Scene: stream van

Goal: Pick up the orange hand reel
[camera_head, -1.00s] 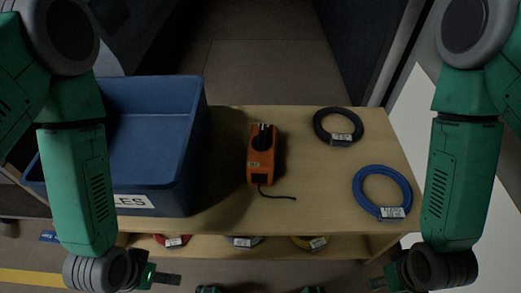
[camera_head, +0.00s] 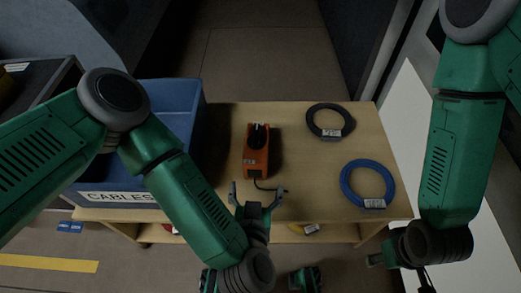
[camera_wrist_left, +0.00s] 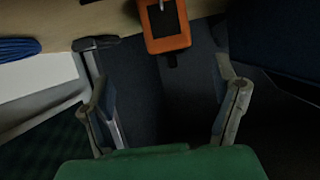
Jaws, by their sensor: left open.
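The orange hand reel (camera_head: 256,158) stands on the wooden table, with a black knob on top and a short dark cord at its near end. In the left wrist view the reel (camera_wrist_left: 168,42) shows at the top, ahead of the jaws. My left gripper (camera_head: 258,193) is open and empty at the table's near edge, just short of the reel and apart from it. It also shows in the left wrist view (camera_wrist_left: 162,95) with its fingers spread. My right gripper (camera_head: 376,261) is off the table at the lower right; its jaw state is unclear.
A blue bin (camera_head: 188,110) labelled CABLES stands left of the reel, behind my left arm. A black cable coil (camera_head: 311,121) and a blue cable coil (camera_head: 345,190) lie on the right of the wooden table (camera_head: 292,140). A lower shelf holds more coils, including a yellow one (camera_head: 311,229).

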